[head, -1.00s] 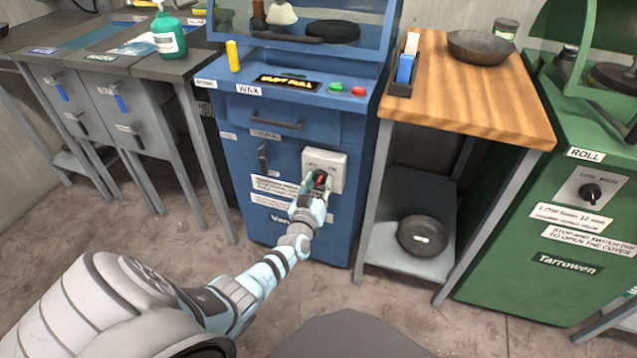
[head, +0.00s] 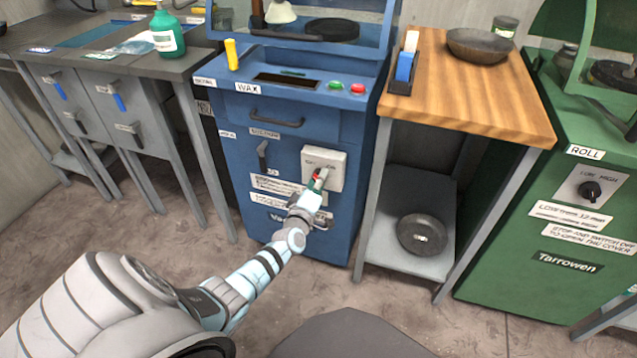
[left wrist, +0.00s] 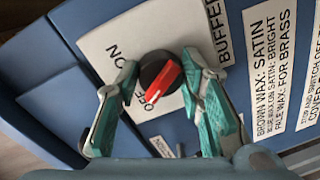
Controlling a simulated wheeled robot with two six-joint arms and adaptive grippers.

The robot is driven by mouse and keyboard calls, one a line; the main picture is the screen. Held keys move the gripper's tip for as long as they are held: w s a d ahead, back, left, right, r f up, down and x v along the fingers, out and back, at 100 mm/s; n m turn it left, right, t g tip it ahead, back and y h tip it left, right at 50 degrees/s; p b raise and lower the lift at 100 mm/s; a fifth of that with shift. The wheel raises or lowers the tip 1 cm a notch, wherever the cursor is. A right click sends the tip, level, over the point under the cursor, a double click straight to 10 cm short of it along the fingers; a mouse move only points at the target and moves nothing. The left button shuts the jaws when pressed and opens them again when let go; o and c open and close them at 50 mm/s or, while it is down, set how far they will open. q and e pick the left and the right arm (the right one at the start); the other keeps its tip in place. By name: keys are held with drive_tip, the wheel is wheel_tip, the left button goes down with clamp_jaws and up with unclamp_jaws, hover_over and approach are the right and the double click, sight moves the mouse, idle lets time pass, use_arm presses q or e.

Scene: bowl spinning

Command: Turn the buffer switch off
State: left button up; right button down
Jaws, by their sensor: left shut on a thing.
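In the left wrist view one end of the red bar lies by the word OFF. My left gripper (left wrist: 159,90) has its teal fingers on either side of the knob and is shut on it. In the head view the left gripper (head: 316,184) is at the switch plate (head: 326,165) on the front of the blue buffing machine (head: 285,135), partly hiding the knob. My right gripper is not in view.
A grey workbench (head: 110,65) stands left. Floor in front is clear.

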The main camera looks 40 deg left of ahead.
use_arm(q)
drive_tip(key=shift+n, duration=1.1)
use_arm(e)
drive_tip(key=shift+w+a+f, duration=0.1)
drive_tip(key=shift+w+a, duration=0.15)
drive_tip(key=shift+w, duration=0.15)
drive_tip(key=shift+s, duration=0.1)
use_arm(q)
drive_tip(key=o, duration=1.2)
drive_tip(key=shift+c, duration=0.2)
drive_tip(key=shift+s, duration=0.1)
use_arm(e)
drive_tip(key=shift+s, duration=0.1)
use_arm(q)
drive_tip(key=v, duration=1.2)
drive_tip(key=shift+d, duration=0.1)
